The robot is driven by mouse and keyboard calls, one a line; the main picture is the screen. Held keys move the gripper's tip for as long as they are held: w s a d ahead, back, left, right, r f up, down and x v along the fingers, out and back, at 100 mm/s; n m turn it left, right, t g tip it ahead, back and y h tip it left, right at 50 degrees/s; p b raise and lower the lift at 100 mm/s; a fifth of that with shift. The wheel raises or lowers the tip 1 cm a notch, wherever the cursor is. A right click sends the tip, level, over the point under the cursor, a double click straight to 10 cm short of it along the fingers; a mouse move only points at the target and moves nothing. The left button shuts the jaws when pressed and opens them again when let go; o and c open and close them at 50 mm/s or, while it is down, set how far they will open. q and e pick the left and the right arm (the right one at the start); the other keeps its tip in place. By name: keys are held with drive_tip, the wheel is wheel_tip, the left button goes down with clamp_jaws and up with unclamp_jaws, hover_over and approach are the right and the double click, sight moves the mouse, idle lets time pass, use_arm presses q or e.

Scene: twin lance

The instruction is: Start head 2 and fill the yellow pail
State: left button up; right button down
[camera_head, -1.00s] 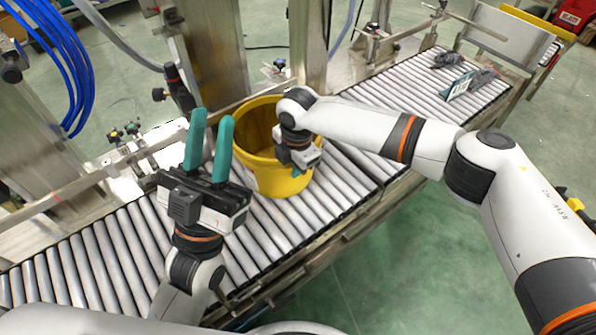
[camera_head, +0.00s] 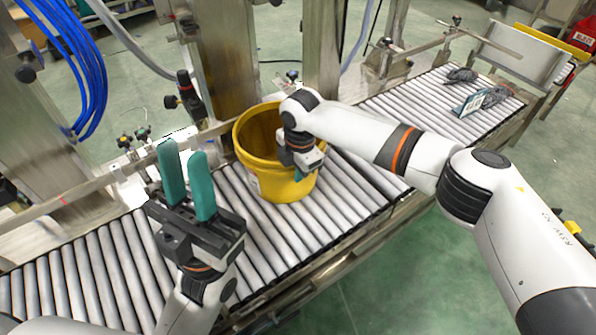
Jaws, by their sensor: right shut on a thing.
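The yellow pail (camera_head: 279,185) stands upright and open-topped on the roller conveyor, in the middle of the view. Its inside shows yellow-brown and I cannot tell whether it holds anything. My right gripper (camera_head: 303,172) is at the pail's near right rim, pointing down, shut on the pail; its fingers are mostly hidden by its own body. My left gripper (camera_head: 189,182) is left of the pail, teal fingers pointing up and apart, empty and not touching it. I cannot tell which part of the machine is head 2.
The roller conveyor (camera_head: 90,285) runs from lower left to upper right. Steel columns (camera_head: 222,62) stand behind the pail, with blue hoses (camera_head: 75,75) at left. Green floor is clear in front.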

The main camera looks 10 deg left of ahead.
drive_tip(key=c, duration=1.5)
unclamp_jaws()
